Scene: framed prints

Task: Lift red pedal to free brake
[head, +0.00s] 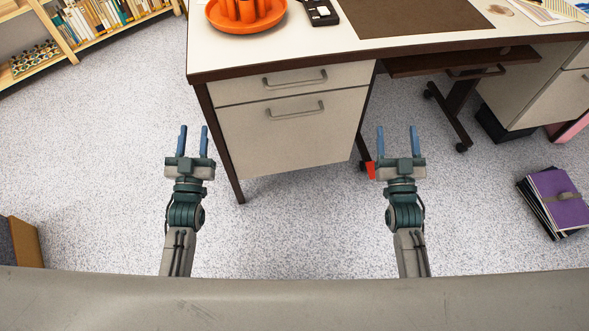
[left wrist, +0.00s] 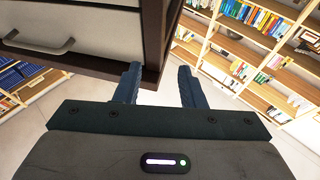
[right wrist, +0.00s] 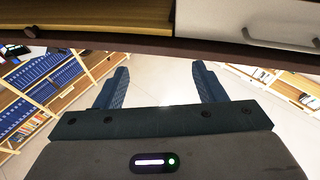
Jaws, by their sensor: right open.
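A small red piece (head: 370,171), which may be the red pedal, shows low beside the desk's right cabinet leg in the head view. It is partly hidden behind my right gripper (head: 397,140), and I cannot tell how it is mounted. My right gripper is open and empty, in front of the space right of the drawer cabinet; its parted fingers also show in the right wrist view (right wrist: 161,86). My left gripper (head: 194,141) is open and empty, near the desk's left front leg; its fingers, closer together, show in the left wrist view (left wrist: 160,86).
The desk (head: 330,55) with its drawer cabinet (head: 290,130) stands ahead. A caster base (head: 455,115) is under the pull-out shelf. Purple folders (head: 560,198) lie on the floor at right. A bookshelf (head: 75,40) stands at left. The speckled floor (head: 300,220) between my arms is clear.

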